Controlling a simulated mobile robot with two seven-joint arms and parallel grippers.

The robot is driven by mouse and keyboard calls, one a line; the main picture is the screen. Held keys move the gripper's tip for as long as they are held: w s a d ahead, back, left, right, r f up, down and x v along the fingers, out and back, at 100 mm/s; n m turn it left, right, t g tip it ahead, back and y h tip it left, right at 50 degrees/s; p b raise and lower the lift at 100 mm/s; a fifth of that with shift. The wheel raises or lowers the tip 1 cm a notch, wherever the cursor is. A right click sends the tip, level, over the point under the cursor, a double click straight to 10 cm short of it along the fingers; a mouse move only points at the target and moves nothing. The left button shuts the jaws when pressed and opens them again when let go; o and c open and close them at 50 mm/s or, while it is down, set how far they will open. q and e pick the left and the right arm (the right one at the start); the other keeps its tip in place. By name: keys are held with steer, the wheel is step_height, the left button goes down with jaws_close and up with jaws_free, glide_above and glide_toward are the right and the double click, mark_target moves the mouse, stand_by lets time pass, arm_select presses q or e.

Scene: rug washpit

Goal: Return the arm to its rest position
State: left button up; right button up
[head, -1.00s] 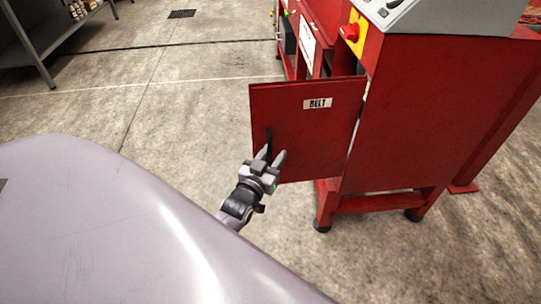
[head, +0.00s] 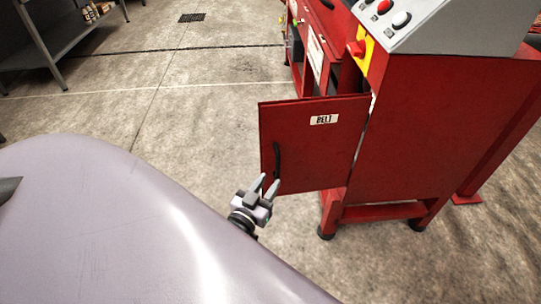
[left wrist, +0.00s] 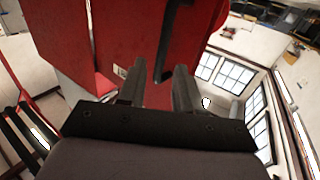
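My left gripper (head: 266,187) is in front of the open red door labelled BELT (head: 310,147), near the lower part of its black handle (head: 277,160). The fingers are spread apart with nothing between them. In the left wrist view the two fingers (left wrist: 158,88) stand apart, and the black handle (left wrist: 172,50) lies beyond their tips. Most of my left arm is hidden behind my pale body.
The red machine (head: 440,130) with a grey control panel (head: 440,25) stands at the right on legs. The door swings out from its left side. A grey shelf (head: 65,40) stands at the far left. The concrete floor (head: 190,110) between them is clear.

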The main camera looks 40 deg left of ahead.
arm_select(q)
steer(key=shift+f, duration=0.1)
stand_by(0.4)
steer(key=s+d+f+m+g+h, duration=0.1)
steer(key=s+d+m+g+h, duration=0.45)
steer(key=s+d, duration=0.9)
step_height(320, 180, up, 12)
steer(key=a+n+g+p, duration=0.1)
steer(key=a+p, duration=0.1)
steer(key=p, duration=1.3)
steer(key=shift+s+a+f+g, duration=0.2)
steer(key=shift+a+f+g, duration=0.05)
steer(key=shift+a+g, duration=0.1)
arm_select(e)
step_height(320, 180, up, 12)
steer(key=d, duration=0.1)
steer(key=shift+s+d+r, duration=0.15)
steer(key=shift+s, duration=0.3)
steer(key=shift+r, duration=0.1)
